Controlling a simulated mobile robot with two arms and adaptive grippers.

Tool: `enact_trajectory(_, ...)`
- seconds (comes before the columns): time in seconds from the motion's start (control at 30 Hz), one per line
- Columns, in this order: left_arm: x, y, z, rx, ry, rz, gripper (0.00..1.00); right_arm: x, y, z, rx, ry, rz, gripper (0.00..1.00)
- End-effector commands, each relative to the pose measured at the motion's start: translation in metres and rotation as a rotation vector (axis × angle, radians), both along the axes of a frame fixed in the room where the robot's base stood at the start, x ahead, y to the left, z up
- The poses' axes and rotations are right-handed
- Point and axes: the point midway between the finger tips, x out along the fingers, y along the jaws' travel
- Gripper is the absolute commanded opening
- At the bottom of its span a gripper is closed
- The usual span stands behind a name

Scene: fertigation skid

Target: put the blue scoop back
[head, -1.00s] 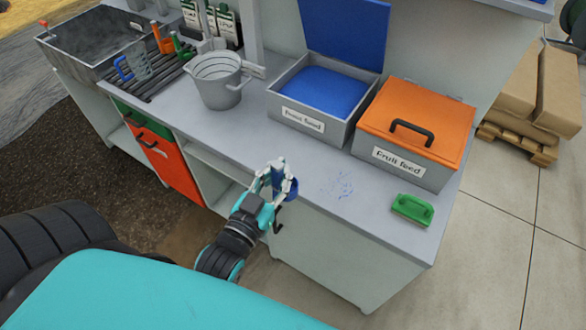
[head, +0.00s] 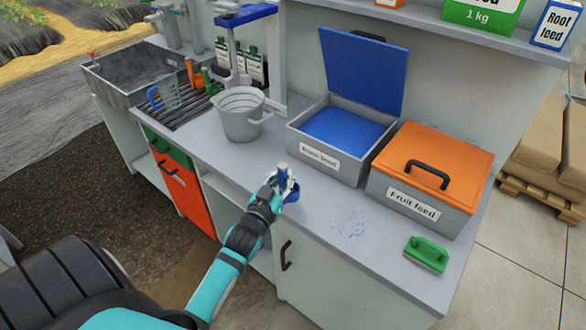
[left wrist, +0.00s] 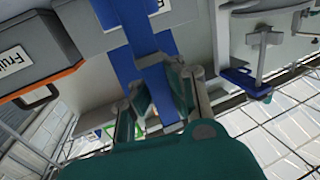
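My left gripper (head: 284,188) is shut on the blue scoop (head: 283,175), whose upright handle shows between the fingers, with a blue part low at their right side. It is at the counter's front edge, in front of the blue-filled feed bin (head: 322,165). The bin's blue lid (head: 362,72) stands open; its front label is hard to read. In the left wrist view, the fingers (left wrist: 163,100) close around a blue piece (left wrist: 157,92), seemingly the scoop. The scoop's lower end is partly hidden by the fingers. My right gripper is in neither view.
The fruit feed bin (head: 396,201), with a shut orange lid, stands right of the blue one. A green brush (head: 427,252) and blue specks (head: 351,224) lie on the counter (head: 320,212). A grey bucket (head: 240,118) stands left. A shelf (head: 440,38) hangs above.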

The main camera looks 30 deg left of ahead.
Motion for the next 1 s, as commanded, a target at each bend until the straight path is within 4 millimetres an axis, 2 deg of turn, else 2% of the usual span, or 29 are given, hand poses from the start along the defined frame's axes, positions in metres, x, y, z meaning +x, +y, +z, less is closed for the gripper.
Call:
enact_trajectory(0.03,0.015,0.005,0.002,0.002,-0.003,0.0,0.0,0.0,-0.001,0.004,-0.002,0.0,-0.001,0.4)
enact_trajectory(0.2,0.049,0.018,-0.002,0.001,-0.002,0.0,0.0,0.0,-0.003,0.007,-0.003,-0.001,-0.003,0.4)
enact_trajectory(0.47,0.073,0.026,-0.006,0.001,-0.002,-0.001,0.0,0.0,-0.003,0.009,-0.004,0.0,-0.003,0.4)
enact_trajectory(0.7,0.074,0.026,-0.04,-0.001,0.002,0.0,0.0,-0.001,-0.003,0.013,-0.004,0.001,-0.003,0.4)
enact_trajectory(1.0,0.073,0.026,-0.043,0.0,-0.002,-0.001,0.0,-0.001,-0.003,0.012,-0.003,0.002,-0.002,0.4)
